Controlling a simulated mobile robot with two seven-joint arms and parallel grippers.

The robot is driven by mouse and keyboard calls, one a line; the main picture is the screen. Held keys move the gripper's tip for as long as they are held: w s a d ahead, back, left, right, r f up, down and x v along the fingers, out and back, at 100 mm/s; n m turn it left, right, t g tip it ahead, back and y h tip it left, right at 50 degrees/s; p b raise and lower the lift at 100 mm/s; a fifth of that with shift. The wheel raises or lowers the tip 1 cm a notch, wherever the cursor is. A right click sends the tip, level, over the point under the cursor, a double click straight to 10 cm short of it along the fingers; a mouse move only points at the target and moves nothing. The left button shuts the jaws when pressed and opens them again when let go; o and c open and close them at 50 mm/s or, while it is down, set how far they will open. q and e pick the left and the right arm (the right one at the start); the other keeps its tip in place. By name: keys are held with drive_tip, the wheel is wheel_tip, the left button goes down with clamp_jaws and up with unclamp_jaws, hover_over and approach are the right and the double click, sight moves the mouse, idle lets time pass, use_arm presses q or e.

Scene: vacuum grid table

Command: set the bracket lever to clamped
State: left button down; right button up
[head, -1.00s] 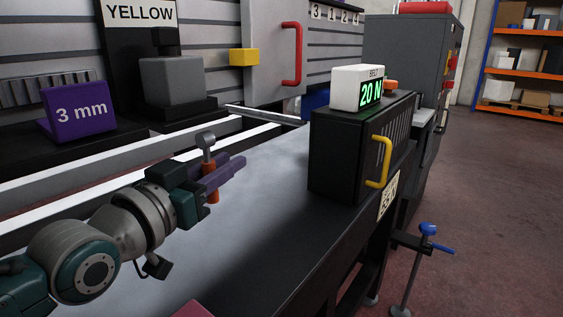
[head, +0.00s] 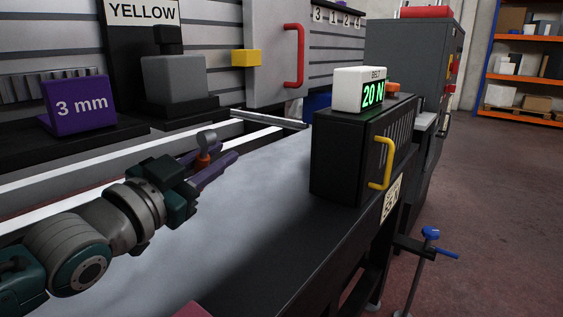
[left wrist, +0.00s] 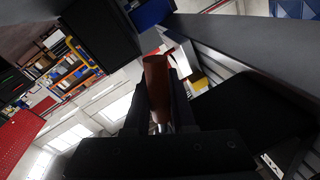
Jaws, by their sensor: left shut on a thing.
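My left gripper (head: 213,158) has purple fingers and is above the left part of the grey bench. It is shut on an orange-handled piece (head: 203,158) with a round grey end, which sticks up past the fingers. In the left wrist view the brown-orange handle (left wrist: 157,85) stands between the dark fingers, with a bit of metal at its base. A blue-handled lever (head: 431,234) shows on a stand beside the bench, at the lower right. I cannot tell which piece is the bracket lever, nor its setting. My right gripper is not in view.
A black box (head: 345,165) with a yellow handle stands on the bench (head: 250,225); a white display (head: 361,90) reading 20 N sits on it. A purple 3 mm block (head: 78,108) and a grey block (head: 172,80) stand behind white rails. The bench middle is clear.

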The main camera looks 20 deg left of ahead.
use_arm(q)
drive_tip(key=shift+w+a+r+m, duration=0.1)
drive_tip(key=shift+a+r+m, duration=0.1)
drive_tip(key=shift+m, duration=0.4)
drive_tip(key=shift+w+a+r+m, duration=0.1)
drive_tip(key=shift+a+m, duration=0.05)
drive_tip(key=shift+m, duration=0.45)
drive_tip(key=shift+t, duration=0.3)
drive_tip(key=c, duration=0.8)
unclamp_jaws()
drive_tip(key=shift+o, duration=0.2)
drive_tip(key=p+v, duration=0.1)
drive_tip(key=v, duration=0.9)
drive_tip(key=shift+a, duration=0.2)
drive_tip(key=shift+c, duration=0.2)
